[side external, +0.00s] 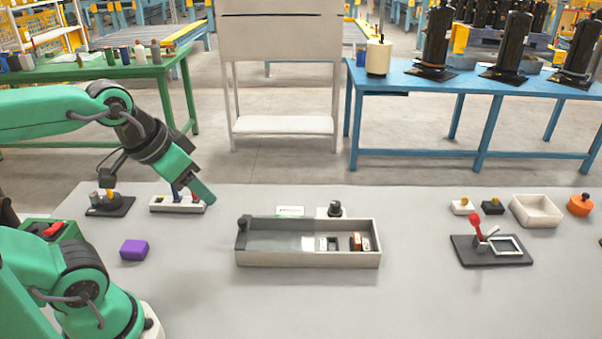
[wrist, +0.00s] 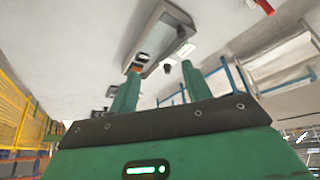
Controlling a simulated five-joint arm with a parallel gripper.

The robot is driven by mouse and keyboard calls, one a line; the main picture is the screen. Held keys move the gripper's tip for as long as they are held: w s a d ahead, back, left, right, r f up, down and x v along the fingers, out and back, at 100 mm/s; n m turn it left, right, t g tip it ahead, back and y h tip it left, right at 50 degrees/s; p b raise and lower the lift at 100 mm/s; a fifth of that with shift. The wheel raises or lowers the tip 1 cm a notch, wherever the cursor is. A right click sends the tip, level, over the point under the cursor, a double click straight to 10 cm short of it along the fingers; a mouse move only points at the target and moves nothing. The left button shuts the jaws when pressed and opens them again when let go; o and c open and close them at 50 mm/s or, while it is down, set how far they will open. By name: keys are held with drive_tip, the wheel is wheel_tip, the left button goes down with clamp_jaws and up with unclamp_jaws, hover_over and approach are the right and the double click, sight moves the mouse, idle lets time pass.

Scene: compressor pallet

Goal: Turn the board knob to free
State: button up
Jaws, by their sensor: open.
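A black knob (side external: 335,208) stands on a small white block behind the long tray; I cannot read which setting it points to. It appears as a small dark shape in the wrist view (wrist: 167,68). A white board (side external: 180,206) with blue and red parts lies at the left, and a dark board (side external: 108,208) with a yellow part is beside it. I cannot tell for sure which of these carries the named knob. My gripper (side external: 208,196) is open and points down over the white board's right end, partly covering it.
The long tray (side external: 310,260) with small parts stands mid-table, beside a small labelled plate (side external: 290,211). A purple block (side external: 134,250) lies at the left. A dark plate with a red lever (side external: 490,252), an empty white bin (side external: 535,211) and an orange part (side external: 580,206) are at right.

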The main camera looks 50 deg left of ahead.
drive_tip(key=w+r+m+g, duration=0.1)
drive_tip(key=w+r+m, duration=0.15)
drive_tip(key=w, duration=0.65)
drive_tip(key=m+g, duration=0.5)
hover_over(336, 203)
wheel_tip(336, 203, down, 17)
drive_tip(key=shift+f, duration=0.2)
drive_tip(key=shift+f, duration=3.9)
